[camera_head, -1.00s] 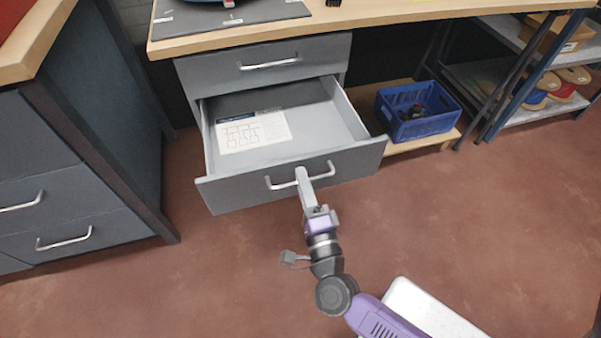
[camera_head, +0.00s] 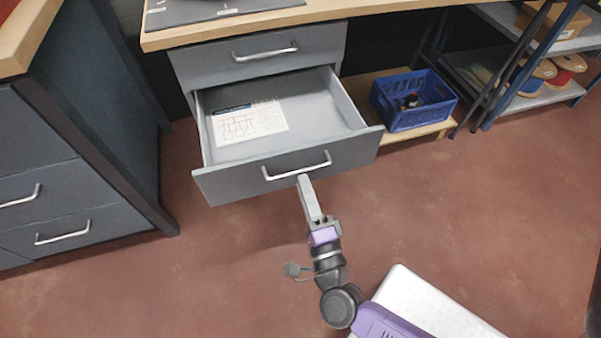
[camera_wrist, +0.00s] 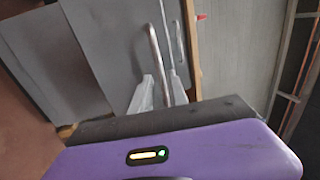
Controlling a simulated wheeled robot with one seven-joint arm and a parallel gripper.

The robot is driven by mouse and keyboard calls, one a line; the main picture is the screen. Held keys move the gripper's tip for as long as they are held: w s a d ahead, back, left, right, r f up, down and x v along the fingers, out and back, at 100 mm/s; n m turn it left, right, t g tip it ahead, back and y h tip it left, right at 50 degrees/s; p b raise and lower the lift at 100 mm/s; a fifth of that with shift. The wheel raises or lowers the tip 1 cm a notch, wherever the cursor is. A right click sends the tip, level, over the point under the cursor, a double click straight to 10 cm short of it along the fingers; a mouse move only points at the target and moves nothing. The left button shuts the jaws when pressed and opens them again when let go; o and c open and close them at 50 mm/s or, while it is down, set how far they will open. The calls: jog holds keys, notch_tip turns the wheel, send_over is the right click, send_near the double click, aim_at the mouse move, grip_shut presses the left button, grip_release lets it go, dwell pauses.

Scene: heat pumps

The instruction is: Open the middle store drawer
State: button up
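The grey drawer (camera_head: 236,184) under the wooden-topped bench is pulled well out. A printed sheet (camera_head: 250,122) lies inside it. Its silver bar handle (camera_head: 297,168) is on the front panel and also shows in the wrist view (camera_wrist: 156,52). My gripper (camera_head: 304,180) is just in front of and below the handle bar. In the wrist view its two fingers (camera_wrist: 160,94) stand apart, with the bar showing between and beyond them. I see no grip on the bar; whether a finger touches it I cannot tell.
A shut drawer (camera_head: 258,56) is directly above the open one. A blue crate (camera_head: 415,117) stands on a low wooden shelf to the right. A grey cabinet (camera_head: 60,195) with handles is at left. The floor (camera_head: 480,220) at right is clear.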

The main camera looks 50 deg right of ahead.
jog(key=v, duration=0.3)
jog(key=shift+s+a, duration=0.15)
jog(key=shift+a, duration=0.05)
dwell(0.5)
jog(key=s+a+r+n+t+y, duration=0.1)
jog(key=a+r+n+t+y, duration=0.35)
jog(key=n, duration=0.85)
jog(key=s+a+r+n+g+y, duration=0.2)
jog(key=s+n+g+y, duration=0.1)
jog(key=s+n, duration=0.35)
jog(key=s+a+r+n+g+y, duration=0.1)
jog(key=s+r+n+g+y, duration=0.15)
jog(key=s+n+y, duration=0.4)
notch_tip(320, 180, up, 23)
jog(key=s+m+g+h+p, duration=0.1)
jog(key=h+p, duration=0.1)
jog(key=p, duration=2.2)
jog(key=shift+s+a+r+h, duration=0.25)
jog(key=shift+s+h, duration=0.05)
jog(key=shift+h, duration=0.1)
